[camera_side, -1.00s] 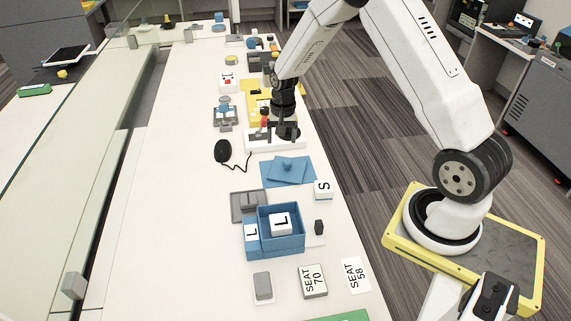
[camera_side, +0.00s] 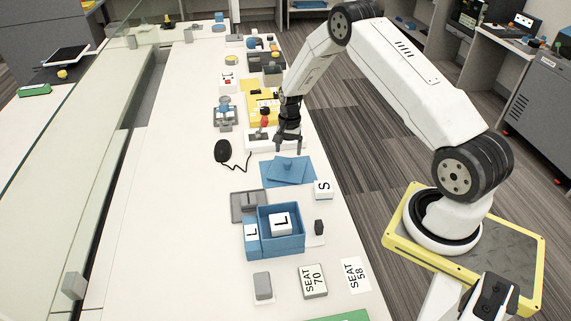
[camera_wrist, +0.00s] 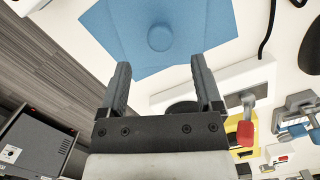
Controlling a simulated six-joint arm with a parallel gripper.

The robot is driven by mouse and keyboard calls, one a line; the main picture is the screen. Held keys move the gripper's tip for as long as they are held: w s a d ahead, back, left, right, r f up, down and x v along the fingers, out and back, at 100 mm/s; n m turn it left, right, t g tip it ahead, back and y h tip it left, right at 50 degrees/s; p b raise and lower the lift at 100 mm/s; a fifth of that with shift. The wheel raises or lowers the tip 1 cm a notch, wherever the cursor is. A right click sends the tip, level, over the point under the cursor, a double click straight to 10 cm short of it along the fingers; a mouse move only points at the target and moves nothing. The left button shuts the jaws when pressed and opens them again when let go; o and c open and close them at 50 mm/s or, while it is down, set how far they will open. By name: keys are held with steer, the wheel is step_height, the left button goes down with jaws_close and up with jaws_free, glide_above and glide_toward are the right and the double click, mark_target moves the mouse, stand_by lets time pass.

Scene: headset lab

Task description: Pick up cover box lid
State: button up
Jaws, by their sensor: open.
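The blue cover box lid (camera_side: 287,169) lies flat on a blue sheet (camera_side: 268,180), turned at an angle to it, with a small round knob on top. In the wrist view the lid (camera_wrist: 135,20) is at the top, its knob (camera_wrist: 160,38) centred between and beyond the fingertips. My gripper (camera_side: 288,150) is open and empty, above the table on the far side of the lid, apart from it. Its two fingers (camera_wrist: 160,65) also show in the wrist view.
A white block marked S (camera_side: 324,189) sits right of the lid. A black mouse (camera_side: 222,151) with its cable is to the left. A white base with a red-topped lever (camera_side: 263,130) stands close behind my gripper. Bare white table lies left of the lid.

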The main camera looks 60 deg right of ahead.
mark_target(288, 161)
steer(key=shift+a+f, duration=0.1)
steer(key=shift+f, duration=0.2)
steer(key=shift+f, duration=0.1)
steer(key=shift+s+a+f, duration=0.1)
steer(key=shift+a+f, duration=0.1)
steer(key=shift+f, duration=1.05)
steer(key=shift+a+f, duration=0.2)
steer(key=shift+f, duration=1)
jaws_close()
